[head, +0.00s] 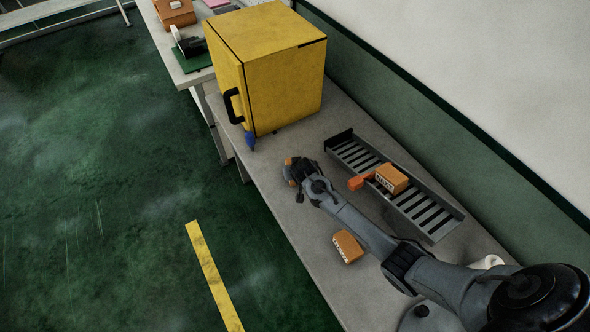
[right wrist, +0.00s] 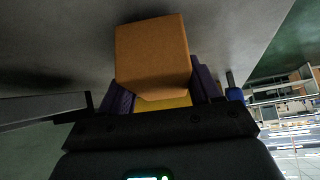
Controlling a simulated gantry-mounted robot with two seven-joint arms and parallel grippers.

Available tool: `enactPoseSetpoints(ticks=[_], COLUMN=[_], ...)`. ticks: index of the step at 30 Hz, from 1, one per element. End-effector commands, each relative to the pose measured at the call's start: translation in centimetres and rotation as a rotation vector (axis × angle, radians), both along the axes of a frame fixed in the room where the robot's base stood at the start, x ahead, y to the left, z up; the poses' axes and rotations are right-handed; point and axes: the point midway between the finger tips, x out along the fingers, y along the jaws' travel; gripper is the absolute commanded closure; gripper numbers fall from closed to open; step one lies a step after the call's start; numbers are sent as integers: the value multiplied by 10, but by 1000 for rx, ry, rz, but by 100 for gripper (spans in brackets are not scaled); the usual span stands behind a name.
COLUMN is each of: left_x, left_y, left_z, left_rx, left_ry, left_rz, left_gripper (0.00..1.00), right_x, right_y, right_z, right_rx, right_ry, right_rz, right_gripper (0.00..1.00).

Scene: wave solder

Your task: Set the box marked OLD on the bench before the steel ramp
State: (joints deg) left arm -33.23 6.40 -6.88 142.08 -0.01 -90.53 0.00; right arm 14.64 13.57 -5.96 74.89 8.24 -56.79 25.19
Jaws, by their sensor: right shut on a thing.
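My right gripper (head: 294,172) reaches over the bench (head: 285,225) near the left end of the steel ramp (head: 430,215). It is shut on an orange-brown box (right wrist: 152,52), held between purple fingers in the right wrist view. No mark shows on this box's visible faces, and in the head view the gripper mostly hides it. I cannot tell whether it touches the bench. A box marked NEXT (head: 392,178) sits on the ramp beside an orange piece (head: 357,183). Another orange box (head: 348,246) lies on the bench below my forearm; its label is too small to read. My left gripper is out of view.
A yellow cabinet (head: 268,65) with a black handle stands on the bench behind the gripper, with a blue item (head: 250,141) at its corner. The wall runs behind the ramp. Bare bench lies between cabinet and ramp. A further table holds an orange box (head: 175,14).

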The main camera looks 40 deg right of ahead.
Motion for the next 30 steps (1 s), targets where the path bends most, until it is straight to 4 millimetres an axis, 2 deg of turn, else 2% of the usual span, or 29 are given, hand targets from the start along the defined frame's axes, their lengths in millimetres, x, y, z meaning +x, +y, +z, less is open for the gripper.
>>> enactPoseSetpoints(ticks=[22, 23, 28, 30], left_x=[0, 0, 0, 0], left_y=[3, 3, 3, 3], left_z=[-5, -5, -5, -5], left_rx=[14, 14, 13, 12], left_ry=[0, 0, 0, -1], left_rz=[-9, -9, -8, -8], left_gripper=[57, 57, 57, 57], right_x=[1, 1, 0, 0], right_y=[0, 0, 0, 0], right_z=[-9, -8, -8, -9], right_rx=[0, 0, 0, 0], right_ry=[-2, -2, -1, -1], right_rz=[0, 0, 0, 0], right_gripper=[84, 34, 8, 7])
